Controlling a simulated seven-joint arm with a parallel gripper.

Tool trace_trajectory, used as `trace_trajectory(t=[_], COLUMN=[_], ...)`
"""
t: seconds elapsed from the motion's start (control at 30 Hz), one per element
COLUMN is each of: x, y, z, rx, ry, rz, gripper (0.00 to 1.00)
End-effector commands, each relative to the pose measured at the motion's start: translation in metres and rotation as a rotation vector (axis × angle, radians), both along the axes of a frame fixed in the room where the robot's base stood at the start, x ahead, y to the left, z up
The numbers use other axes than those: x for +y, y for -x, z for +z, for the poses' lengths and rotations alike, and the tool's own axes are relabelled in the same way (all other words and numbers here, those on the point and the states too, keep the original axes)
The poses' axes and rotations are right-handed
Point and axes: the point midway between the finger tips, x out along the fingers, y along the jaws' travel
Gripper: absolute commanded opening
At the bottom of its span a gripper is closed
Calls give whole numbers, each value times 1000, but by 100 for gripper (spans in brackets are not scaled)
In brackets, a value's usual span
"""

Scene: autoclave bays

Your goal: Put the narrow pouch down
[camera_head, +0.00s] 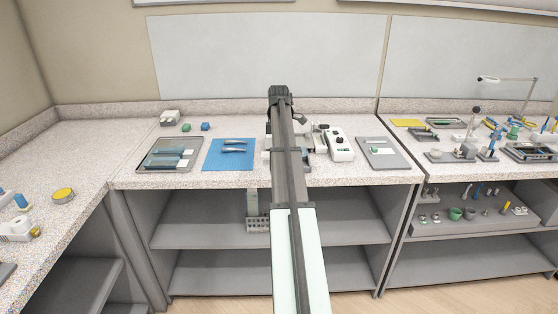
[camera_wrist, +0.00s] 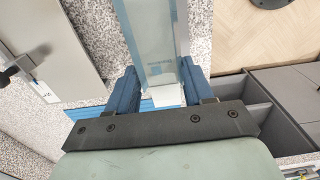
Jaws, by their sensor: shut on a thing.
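In the wrist view my gripper (camera_wrist: 157,85) is shut on the narrow pouch (camera_wrist: 150,38), a long, pale blue, see-through strip with a white end between the fingers. The pouch stretches away from the fingers, with speckled counter behind it. In the head view my arm covers the middle of the counter, and I cannot make out the fingers or the held pouch with certainty. A blue mat (camera_head: 215,163) lies left of my arm with blue pouches (camera_head: 234,146) on it. A blue strip, likely this mat, shows beneath my gripper in the wrist view (camera_wrist: 98,109).
A grey tray (camera_head: 146,165) with blue packs stands left of the mat. A white device (camera_head: 341,147) and a grey tray (camera_head: 396,161) stand right of my arm. Small green and blue blocks (camera_head: 206,127) sit behind the mat. Open shelves (camera_head: 190,232) lie below the counter edge.

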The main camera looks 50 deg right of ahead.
Motion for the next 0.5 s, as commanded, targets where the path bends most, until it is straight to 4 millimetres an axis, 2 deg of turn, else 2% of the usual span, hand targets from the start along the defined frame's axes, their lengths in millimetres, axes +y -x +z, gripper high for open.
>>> trace_trajectory(t=[0.5], x=[0], y=[0], z=[-49], rx=[0], ry=[0], rz=[1], gripper=[24])
